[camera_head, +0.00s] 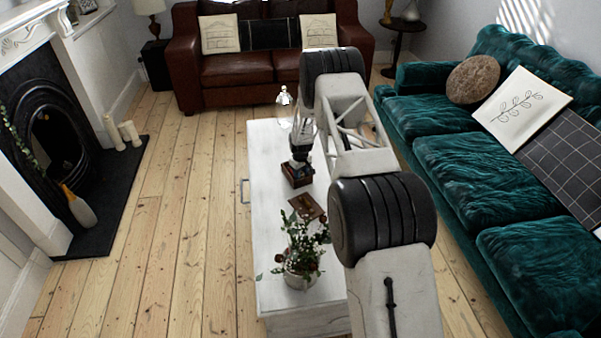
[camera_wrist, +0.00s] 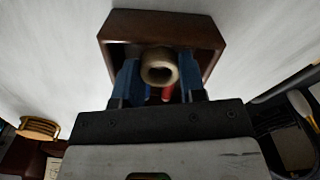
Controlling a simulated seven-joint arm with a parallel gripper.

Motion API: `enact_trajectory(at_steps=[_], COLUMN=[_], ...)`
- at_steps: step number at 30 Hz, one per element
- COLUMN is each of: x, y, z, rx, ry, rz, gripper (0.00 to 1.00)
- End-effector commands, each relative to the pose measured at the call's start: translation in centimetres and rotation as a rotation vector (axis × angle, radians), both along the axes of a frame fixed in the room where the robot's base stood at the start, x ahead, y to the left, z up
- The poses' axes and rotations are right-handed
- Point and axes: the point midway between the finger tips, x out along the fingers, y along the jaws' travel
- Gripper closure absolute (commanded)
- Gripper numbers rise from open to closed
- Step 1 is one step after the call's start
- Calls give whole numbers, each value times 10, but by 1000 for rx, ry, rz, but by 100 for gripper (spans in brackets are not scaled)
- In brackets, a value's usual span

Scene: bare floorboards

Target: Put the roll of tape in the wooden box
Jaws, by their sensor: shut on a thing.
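The roll of tape (camera_wrist: 159,67) is a beige ring, held between the blue fingers of my gripper (camera_wrist: 159,78) in the wrist view. My gripper is shut on it. The wooden box (camera_wrist: 117,22) is dark brown and open, and the tape and fingertips overlap its opening in that view. In the head view the box (camera_head: 297,176) stands on the white table, with my gripper (camera_head: 299,160) right above it. The tape cannot be made out in the head view. I cannot tell how far the tape is above or inside the box.
The white table (camera_head: 264,215) also carries a potted plant (camera_head: 300,262) near its front, a flat brown item (camera_head: 307,206) and a clear glass object (camera_head: 284,97) at the back. A green sofa (camera_head: 460,165) stands at the right.

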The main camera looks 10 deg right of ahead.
Motion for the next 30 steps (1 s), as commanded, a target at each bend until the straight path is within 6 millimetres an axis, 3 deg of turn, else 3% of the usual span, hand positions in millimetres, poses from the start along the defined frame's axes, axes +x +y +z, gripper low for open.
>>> enact_trajectory(at_steps=[22, 23, 28, 30], x=[0, 0, 0, 0], y=[0, 0, 0, 0], z=[-9, -9, -9, -9], rx=[-1, -1, -1, -1], ry=[1, 1, 1, 1], rz=[0, 0, 0, 0], gripper=[85, 61, 35, 32])
